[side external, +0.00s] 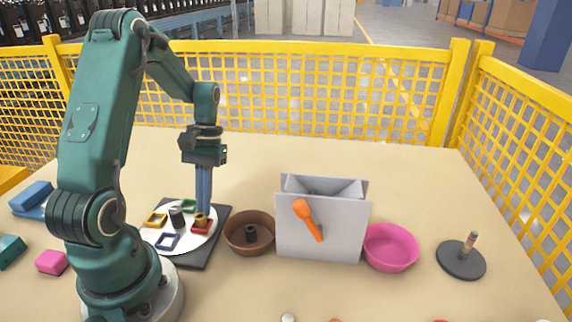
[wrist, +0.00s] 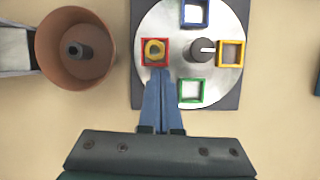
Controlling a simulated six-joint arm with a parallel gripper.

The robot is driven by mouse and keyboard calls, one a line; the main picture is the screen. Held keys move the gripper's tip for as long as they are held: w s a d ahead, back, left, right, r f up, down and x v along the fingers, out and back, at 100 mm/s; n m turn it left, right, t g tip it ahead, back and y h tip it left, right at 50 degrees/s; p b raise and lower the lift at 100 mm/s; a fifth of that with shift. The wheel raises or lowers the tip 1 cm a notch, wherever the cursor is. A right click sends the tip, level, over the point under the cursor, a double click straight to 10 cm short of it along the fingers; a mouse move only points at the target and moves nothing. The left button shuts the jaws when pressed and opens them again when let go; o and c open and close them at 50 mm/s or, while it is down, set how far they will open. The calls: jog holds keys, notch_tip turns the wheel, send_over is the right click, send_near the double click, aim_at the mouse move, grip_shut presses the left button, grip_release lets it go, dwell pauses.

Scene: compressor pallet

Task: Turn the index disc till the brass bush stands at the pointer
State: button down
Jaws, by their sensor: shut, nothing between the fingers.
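The index disc (wrist: 219,76) is pale and round on a dark square plate (wrist: 144,94). It carries red (wrist: 143,62), blue (wrist: 194,25), yellow (wrist: 242,53) and green (wrist: 191,103) square frames. The brass bush (wrist: 154,48) stands in the red frame; it also shows in the side view (side external: 200,218). The dark hub (wrist: 200,50) at the middle bears a white pointer mark (wrist: 208,50) toward the yellow frame. My gripper (wrist: 161,75) is shut and empty, its blue fingertips at the red frame's edge facing the green frame. I cannot tell whether they touch.
A brown bowl with a dark post (side external: 249,248), a grey bin with an orange handle (side external: 337,250), a pink bowl (side external: 390,248) and a dark round stand (side external: 461,262) stand to the right. Blue, teal and pink blocks (side external: 51,262) lie left. Yellow mesh fencing (side external: 335,100) borders the table.

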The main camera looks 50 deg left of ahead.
aim_at(203, 217)
jog(key=shift+d+m, duration=0.3)
jog(key=shift+m, duration=0.2)
jog(key=shift+s+d+m+g+y, duration=0.15)
jog(key=shift+d+m+g+y, duration=0.15)
jog(key=shift+m, duration=0.5)
jog(key=shift+s+d+m+g+y, duration=0.15)
jog(key=shift+d+m+y, duration=0.25)
jog(key=shift+m, duration=0.4)
jog(key=shift+s+d+m+y, duration=0.3)
jog(key=shift+d+m+y, duration=0.15)
jog(key=shift+m, duration=0.6)
jog(key=shift+s+d+m+y, duration=0.35)
jog(key=shift+d+m, duration=0.1)
jog(key=shift+m, duration=0.6)
jog(key=shift+s+d+m+y, duration=0.25)
jog(key=shift+m+y, duration=0.05)
jog(key=shift+m, duration=0.4)
jog(key=shift+s+d+m+y, duration=0.2)
jog(key=shift+s+m+y, duration=0.1)
jog(key=shift+m, duration=0.4)
jog(key=shift+s+d+m+y, duration=0.15)
jog(key=shift+s+m+y, duration=0.2)
jog(key=shift+m, duration=0.5)
jog(key=shift+s+d+m+y, duration=0.15)
jog(key=shift+s+m+y, duration=0.2)
jog(key=shift+m, duration=0.5)
jog(key=shift+s, duration=0.8)
jog(key=shift+d, duration=0.1)
